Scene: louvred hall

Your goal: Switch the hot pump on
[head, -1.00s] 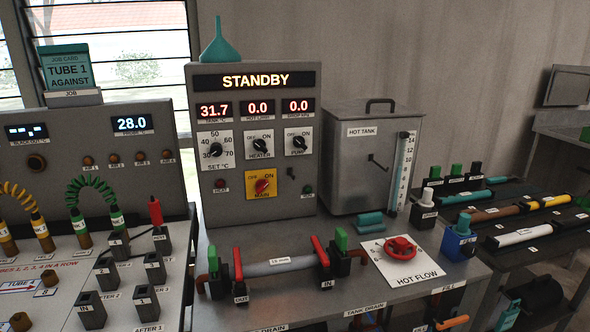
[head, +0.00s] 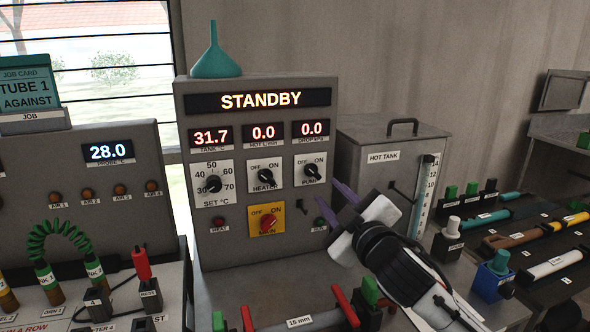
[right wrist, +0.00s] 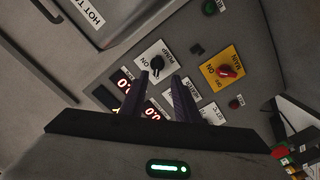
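The grey control panel (head: 185,110) reads STANDBY, with 31.7, 0.0 and 0.0 below. The pump knob (head: 311,170) is black on a white OFF/ON plate at the panel's right; its exact pointing is too small to tell. In the right wrist view the pump knob (right wrist: 156,63) lies just beyond the fingertips. My right gripper (head: 328,197) is in front of the panel, below and right of the knob, apart from it. Its two purple fingers (right wrist: 160,77) are parted with nothing between them. My left gripper is not in view.
The heater knob (head: 265,175) is left of the pump knob. The red main switch (head: 268,223) on its yellow plate is below. The hot tank (head: 360,175) stands close on the right. A teal funnel (head: 215,55) stands on the panel.

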